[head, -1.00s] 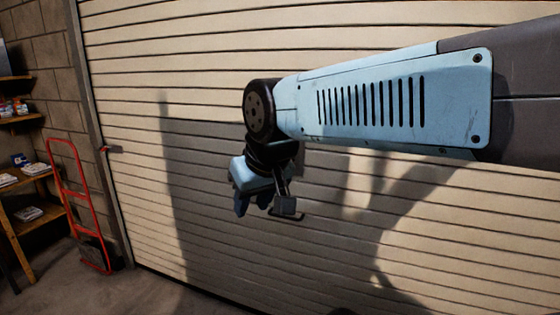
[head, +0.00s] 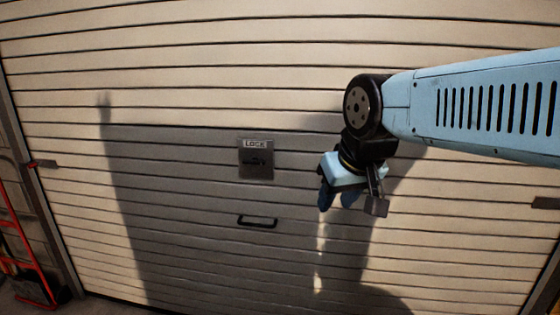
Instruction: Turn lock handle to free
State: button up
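A grey lock plate (head: 256,172) marked "LOCK" is mounted on the roller door, left of the middle in the head view. A small dark lock handle (head: 256,161) sits on it and looks roughly level. My gripper (head: 337,203) hangs to the right of the plate and a little lower, apart from it, with its blue fingers pointing down. The fingers look empty, with a gap between them.
The cream slatted roller door (head: 180,60) fills the view. A black pull handle (head: 257,222) is below the lock plate. A dark latch bar (head: 42,164) is at the door's left edge. A red hand truck (head: 22,245) stands at the far left. My arm's shadow falls on the door.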

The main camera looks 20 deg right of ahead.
aim_at(254, 160)
jog(key=u, duration=5.15)
jog(key=k, duration=0.5)
jog(key=z, duration=5.85)
